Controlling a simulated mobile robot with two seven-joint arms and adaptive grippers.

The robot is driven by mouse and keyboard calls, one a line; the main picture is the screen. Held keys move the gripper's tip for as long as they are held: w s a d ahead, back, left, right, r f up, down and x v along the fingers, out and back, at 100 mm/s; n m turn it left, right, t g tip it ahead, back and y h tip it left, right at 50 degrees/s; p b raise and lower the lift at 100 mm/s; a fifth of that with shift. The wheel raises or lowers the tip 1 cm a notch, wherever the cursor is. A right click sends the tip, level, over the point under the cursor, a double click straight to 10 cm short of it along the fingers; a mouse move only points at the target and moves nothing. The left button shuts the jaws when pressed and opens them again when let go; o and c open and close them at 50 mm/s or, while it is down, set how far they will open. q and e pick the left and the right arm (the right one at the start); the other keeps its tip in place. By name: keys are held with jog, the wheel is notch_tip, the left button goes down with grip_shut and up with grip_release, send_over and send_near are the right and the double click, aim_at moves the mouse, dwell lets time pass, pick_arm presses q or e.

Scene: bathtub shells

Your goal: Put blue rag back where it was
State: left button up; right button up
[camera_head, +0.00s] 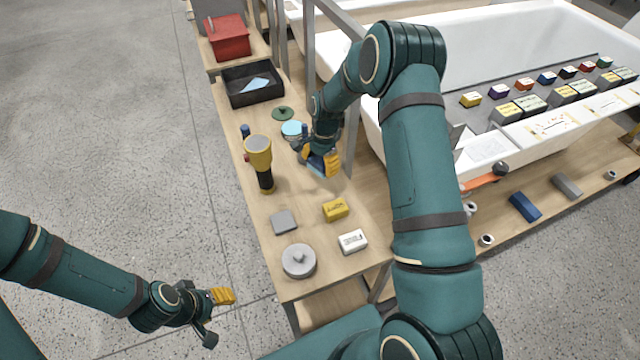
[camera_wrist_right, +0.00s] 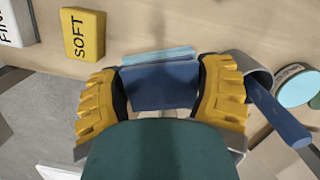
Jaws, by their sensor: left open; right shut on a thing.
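My right gripper (camera_head: 320,160) is over the narrow wooden bench, beside the tub. In the right wrist view its yellow fingers (camera_wrist_right: 160,88) are shut on the blue rag (camera_wrist_right: 158,84), a dark blue folded piece with a lighter blue strip along its far edge. In the head view the rag is mostly hidden by the gripper. I cannot tell if it touches the bench. My left gripper (camera_head: 215,318) is open and empty over the floor, left of the bench's near end.
A black tray (camera_head: 238,101) holding a light blue piece stands further back on the bench (camera_head: 300,210). A yellow-topped lamp (camera_head: 258,153), light blue-topped tin (camera_head: 292,128), yellow block (camera_head: 335,210), white block (camera_head: 352,242) and grey round weight (camera_head: 299,262) stand around. The white tub (camera_head: 480,50) borders the right.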

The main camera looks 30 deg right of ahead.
aim_at(319, 187)
notch_tip(319, 187, down, 8)
jog(key=shift+r+b, duration=0.1)
jog(key=shift+b, duration=0.55)
jog(key=o, duration=1.1)
jog(key=shift+r, duration=0.25)
jog(key=r, duration=0.3)
jog(key=d+r+p, duration=0.1)
jog(key=r, duration=0.3)
jog(key=r+p, duration=0.1)
jog(key=r, duration=0.3)
jog(key=shift+w+d+r, duration=0.2)
jog(key=shift+w+d, duration=0.05)
jog(key=shift+d, duration=0.05)
